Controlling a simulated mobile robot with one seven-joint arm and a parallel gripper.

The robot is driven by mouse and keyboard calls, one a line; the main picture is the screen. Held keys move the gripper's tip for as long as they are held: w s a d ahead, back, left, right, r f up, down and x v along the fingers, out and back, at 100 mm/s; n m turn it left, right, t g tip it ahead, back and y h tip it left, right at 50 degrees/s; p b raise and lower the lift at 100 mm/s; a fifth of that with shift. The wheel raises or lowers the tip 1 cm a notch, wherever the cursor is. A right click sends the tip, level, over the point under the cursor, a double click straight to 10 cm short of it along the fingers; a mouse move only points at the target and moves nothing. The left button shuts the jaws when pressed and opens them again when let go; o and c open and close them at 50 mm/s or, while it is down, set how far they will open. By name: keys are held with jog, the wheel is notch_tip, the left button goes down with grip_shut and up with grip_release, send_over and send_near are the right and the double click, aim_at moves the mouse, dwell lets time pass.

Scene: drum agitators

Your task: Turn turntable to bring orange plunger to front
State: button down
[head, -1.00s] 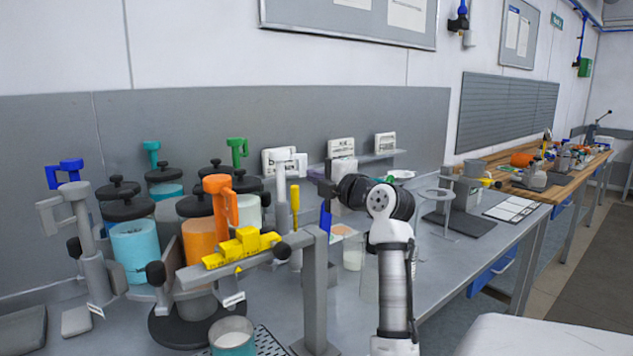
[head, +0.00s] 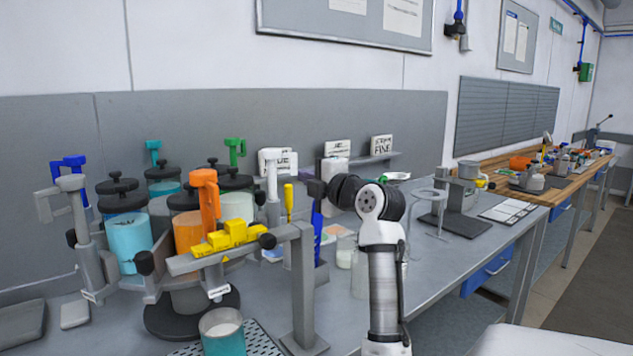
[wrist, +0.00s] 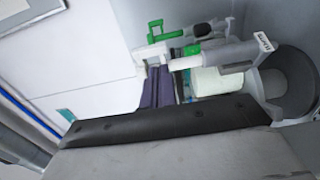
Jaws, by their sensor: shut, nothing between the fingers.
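The turntable shows a dark round base (head: 170,318) at the lower left and carries several drums. The orange plunger (head: 206,197) stands upright at its front, behind a yellow block (head: 228,235) on a grey bracket. The orange drum (head: 188,232) is below it. A cyan drum (head: 130,242) is to its left. The blue plunger (head: 70,165), teal plunger (head: 153,150) and green plunger (head: 235,149) stand around it.
A grey post (head: 303,285) supports the bracket at the front. A teal cup (head: 222,330) stands before the turntable. A yellow screwdriver (head: 288,198) and a blue tool (head: 317,222) stand close to my arm. A ring stand (head: 440,215) is to the right. A wooden bench (head: 535,193) lies beyond.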

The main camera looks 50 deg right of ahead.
jog(key=s+b, duration=0.3)
jog(key=s, duration=0.7)
jog(key=shift+s+b, duration=0.15)
jog(key=shift+b, duration=0.15)
jog(key=shift+a, duration=0.1)
